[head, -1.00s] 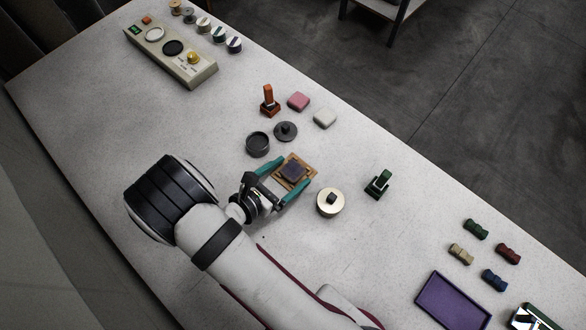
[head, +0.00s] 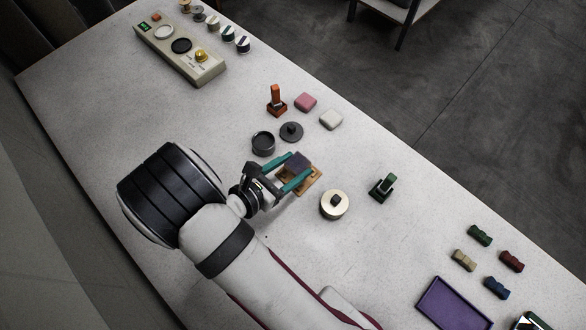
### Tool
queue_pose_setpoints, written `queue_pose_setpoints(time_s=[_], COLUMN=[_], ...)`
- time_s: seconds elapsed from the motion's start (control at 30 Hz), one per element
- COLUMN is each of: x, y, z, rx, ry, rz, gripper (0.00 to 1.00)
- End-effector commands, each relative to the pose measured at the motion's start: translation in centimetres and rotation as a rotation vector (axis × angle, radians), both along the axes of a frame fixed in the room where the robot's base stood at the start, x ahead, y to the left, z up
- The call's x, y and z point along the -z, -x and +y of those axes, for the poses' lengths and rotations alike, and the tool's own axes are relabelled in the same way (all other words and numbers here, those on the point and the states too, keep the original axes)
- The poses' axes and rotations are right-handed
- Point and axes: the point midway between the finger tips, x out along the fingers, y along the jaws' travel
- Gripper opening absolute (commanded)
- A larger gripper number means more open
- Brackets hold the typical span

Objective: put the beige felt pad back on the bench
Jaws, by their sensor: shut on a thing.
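My gripper (head: 299,164), with two teal fingers, is near the middle of the bench (head: 150,100). It is shut on a dark purple block (head: 299,159) over a square tan wooden tray (head: 314,184). The fingers partly hide the block and tray, and I cannot tell whether the block is lifted off the tray. A pale, rounded pad (head: 331,120), possibly the beige felt pad, lies on the bench beyond the gripper, apart from it. I see no other clearly beige pad.
A pink pad (head: 305,101), an orange-handled stamp (head: 276,100), a dark round dish (head: 263,142) and a dark lid (head: 291,132) stand beyond the gripper. A purple tray (head: 453,305) lies lower right.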

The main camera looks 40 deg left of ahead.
Motion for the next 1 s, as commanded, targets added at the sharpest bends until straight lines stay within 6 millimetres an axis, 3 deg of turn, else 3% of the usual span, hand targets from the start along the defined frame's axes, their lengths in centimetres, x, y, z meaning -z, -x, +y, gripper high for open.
queue_pose_setpoints(time_s=[0.4, 0.57, 0.9, 1.0], x=[-5.7, -6.8, -6.7, -6.6], y=[-4.5, -5.9, -16.1, -17.6], z=[-8.5, -10.2, -14.0, -14.6], rx=[0.005, 0.005, 0.005, -0.002], ry=[0.001, 0.000, -0.001, 0.000], rz=[0.000, 0.001, 0.004, 0.002], gripper=[0.06, 0.06, 0.06, 0.06])
